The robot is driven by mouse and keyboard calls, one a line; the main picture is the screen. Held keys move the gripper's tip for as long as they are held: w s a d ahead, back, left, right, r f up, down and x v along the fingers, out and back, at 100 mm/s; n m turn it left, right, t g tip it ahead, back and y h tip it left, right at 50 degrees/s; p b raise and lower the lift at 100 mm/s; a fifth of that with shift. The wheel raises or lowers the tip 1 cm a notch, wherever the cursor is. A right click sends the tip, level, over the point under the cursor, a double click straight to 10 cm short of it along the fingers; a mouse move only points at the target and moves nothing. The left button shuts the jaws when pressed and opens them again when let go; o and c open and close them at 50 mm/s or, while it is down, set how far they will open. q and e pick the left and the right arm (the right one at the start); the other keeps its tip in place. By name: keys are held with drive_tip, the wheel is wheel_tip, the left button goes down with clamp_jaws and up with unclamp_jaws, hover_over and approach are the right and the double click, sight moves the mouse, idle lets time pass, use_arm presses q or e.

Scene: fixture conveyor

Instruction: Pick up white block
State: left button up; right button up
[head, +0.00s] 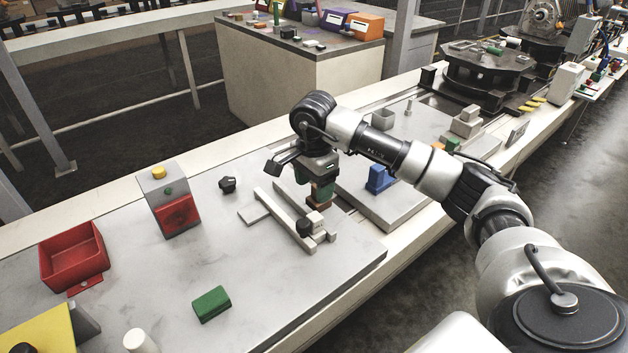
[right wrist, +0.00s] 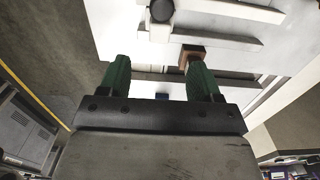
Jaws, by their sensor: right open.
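A small whitish block (head: 315,220) sits at the near end of the pale rail fixture (head: 277,217), beside a black knob (head: 303,228). My right gripper (head: 322,192) points down just behind this block, above the fixture. In the right wrist view its two green fingers (right wrist: 158,72) are spread apart with nothing held between them. A brown block (head: 318,204) is right below the fingers; it also shows by the right fingertip in the wrist view (right wrist: 192,54). I cannot make out the whitish block clearly in the wrist view. My left gripper is not in view.
A blue part (head: 380,178) stands on a plate right of the gripper. A red bin (head: 73,257), a box with a red front (head: 170,199), a dark knob (head: 228,184) and a green block (head: 211,304) are to the left.

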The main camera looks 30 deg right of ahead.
sight(314, 217)
wheel_tip(314, 217, down, 10)
drive_tip(key=shift+f+p, duration=0.1)
drive_tip(key=shift+p, duration=0.2)
drive_tip(key=c, duration=1)
drive_tip(key=shift+c, duration=0.2)
drive_tip(key=shift+s, duration=0.1)
